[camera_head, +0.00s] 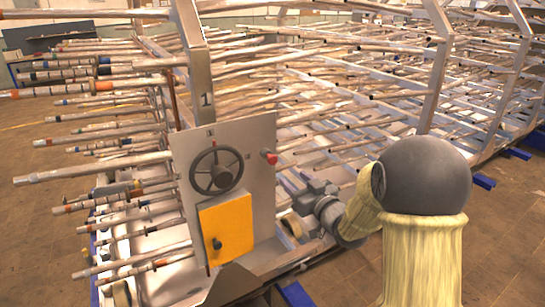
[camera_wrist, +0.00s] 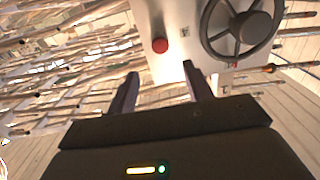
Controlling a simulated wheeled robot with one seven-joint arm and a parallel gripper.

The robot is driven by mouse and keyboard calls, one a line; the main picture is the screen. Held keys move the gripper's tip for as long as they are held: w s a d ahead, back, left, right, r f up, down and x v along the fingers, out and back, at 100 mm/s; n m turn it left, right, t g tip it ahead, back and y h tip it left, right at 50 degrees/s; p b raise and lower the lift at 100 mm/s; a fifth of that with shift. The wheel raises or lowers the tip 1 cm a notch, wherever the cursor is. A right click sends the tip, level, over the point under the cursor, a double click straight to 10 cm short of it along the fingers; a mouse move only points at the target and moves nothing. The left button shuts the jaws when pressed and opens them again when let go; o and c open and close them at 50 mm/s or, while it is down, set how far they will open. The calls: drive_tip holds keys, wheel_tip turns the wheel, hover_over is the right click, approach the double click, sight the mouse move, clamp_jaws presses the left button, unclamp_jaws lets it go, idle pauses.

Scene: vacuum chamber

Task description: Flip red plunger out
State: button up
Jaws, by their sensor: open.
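The red plunger (camera_head: 270,157) is a small red knob at the right edge of an upright grey panel (camera_head: 255,140). In the wrist view the red plunger (camera_wrist: 160,46) shows as a round red disc, ahead of and between the two fingertips. My gripper (camera_wrist: 158,72) is open and empty, with its fingers apart and a gap between them and the plunger. In the head view my gripper (camera_head: 290,205) is low and right of the panel, partly hidden and hard to make out. How far the plunger stands out from the panel cannot be told.
A dark handwheel (camera_head: 216,171) is on the panel left of the plunger, above a yellow box (camera_head: 226,229) with a black knob. Racks of many metal pipes (camera_head: 330,80) fill the space behind and to the left. Open floor (camera_head: 500,230) lies at the right.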

sight(274, 161)
drive_tip(key=p+x, duration=0.5)
drive_tip(key=x, duration=0.8)
